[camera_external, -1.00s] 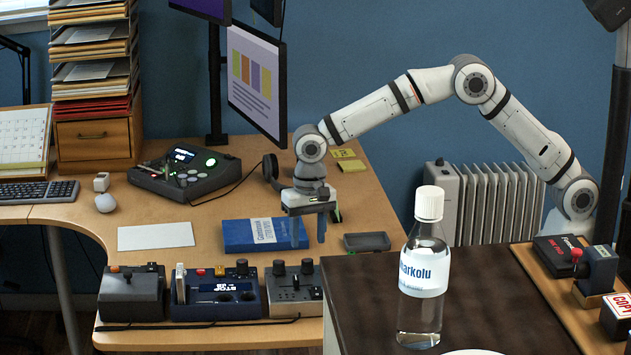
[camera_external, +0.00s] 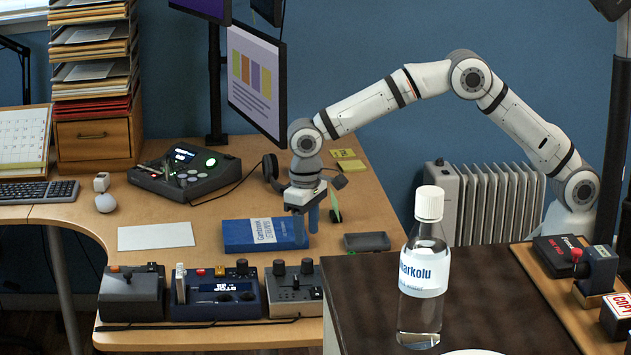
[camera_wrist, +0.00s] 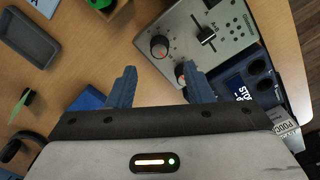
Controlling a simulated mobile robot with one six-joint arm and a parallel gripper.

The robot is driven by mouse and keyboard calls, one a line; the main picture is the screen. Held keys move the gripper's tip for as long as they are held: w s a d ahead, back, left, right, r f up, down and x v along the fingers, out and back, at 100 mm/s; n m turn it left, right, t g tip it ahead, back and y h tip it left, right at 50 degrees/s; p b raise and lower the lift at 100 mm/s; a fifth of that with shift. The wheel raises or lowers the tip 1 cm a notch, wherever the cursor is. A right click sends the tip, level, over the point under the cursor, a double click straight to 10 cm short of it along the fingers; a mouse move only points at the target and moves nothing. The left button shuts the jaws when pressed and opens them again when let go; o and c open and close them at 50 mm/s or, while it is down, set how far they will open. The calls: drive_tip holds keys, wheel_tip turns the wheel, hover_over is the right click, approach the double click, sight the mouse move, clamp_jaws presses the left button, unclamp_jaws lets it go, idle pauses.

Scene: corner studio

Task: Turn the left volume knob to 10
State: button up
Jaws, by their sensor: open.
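A small grey mixer (camera_external: 292,297) stands at the front right of the desk, with a left knob (camera_external: 279,267) and a right knob (camera_external: 307,266) along its back edge. In the wrist view the mixer (camera_wrist: 238,22) shows a dark knob with a red mark and scale (camera_wrist: 159,47). A second knob (camera_wrist: 181,70), apparently the left one, is partly hidden by a fingertip. My gripper (camera_external: 313,220) hangs above the desk behind the mixer, apart from the knobs. Its two blue fingers (camera_wrist: 159,74) are spread, with nothing held between them.
A blue control box (camera_external: 217,299) stands close left of the mixer. A blue book (camera_external: 240,237) and a grey tray (camera_external: 367,241) lie near my gripper. A water bottle (camera_external: 423,270) stands on the dark table in front.

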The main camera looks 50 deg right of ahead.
sight(307, 260)
wheel_tip(307, 260, down, 8)
drive_tip(key=shift+d+r, duration=0.1)
idle(0.4)
drive_tip(key=c, duration=1)
drive_tip(key=shift+n, duration=0.7)
drive_tip(key=o, duration=1)
drive_tip(key=shift+r, duration=0.1)
